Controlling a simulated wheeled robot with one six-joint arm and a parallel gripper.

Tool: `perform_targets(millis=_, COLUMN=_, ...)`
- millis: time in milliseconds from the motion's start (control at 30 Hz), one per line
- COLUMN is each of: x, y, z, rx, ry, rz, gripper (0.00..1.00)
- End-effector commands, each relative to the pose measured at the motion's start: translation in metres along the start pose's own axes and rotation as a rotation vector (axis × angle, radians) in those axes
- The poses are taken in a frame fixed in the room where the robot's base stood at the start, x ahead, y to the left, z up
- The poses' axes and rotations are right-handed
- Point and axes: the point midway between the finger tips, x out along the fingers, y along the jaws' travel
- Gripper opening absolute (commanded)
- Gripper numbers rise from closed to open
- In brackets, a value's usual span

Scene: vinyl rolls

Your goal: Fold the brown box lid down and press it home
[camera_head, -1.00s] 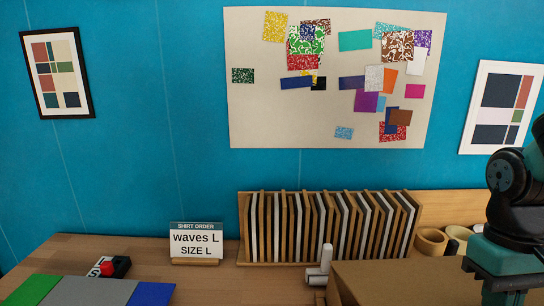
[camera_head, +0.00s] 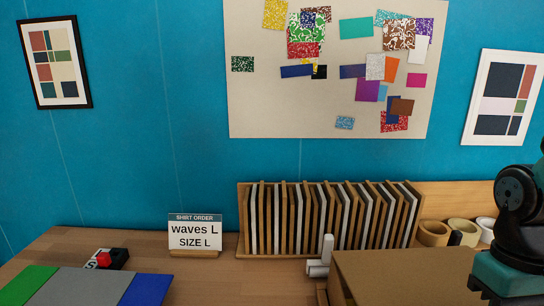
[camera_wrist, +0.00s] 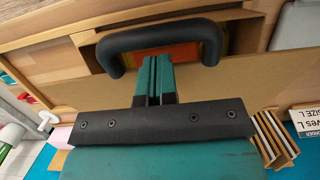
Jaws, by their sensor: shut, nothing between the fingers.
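The brown box (camera_head: 430,275) stands at the lower right in the head view, its flat brown top cut off by the bottom edge. In the wrist view a broad brown panel (camera_wrist: 85,92) crosses behind my fingers; it looks like part of this box, but I cannot tell whether it is the lid. My gripper (camera_wrist: 154,62) shows in the wrist view, its teal fingers shut and empty. I cannot tell whether the fingertips touch the panel. In the head view only my arm shows at the right edge; the fingers are out of frame.
A dark curved bar (camera_wrist: 160,35) arches around my fingertips in the wrist view. A rack of thin panels (camera_head: 325,220) stands behind the box. A shirt order sign (camera_head: 195,233) reads "waves L, SIZE L". Round containers (camera_head: 433,233) stand back right.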

Motion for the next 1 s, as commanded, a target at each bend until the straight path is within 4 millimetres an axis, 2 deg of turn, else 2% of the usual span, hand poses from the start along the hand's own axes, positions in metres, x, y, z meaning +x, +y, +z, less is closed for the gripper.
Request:
perform_targets(millis=567, x=0.038, y=0.000, z=0.007, rx=0.000, ry=-0.001, rz=0.000, gripper=0.00)
perform_targets(millis=1000, x=0.054, y=0.000, z=0.009, rx=0.000, ry=0.000, rz=0.000, gripper=0.00)
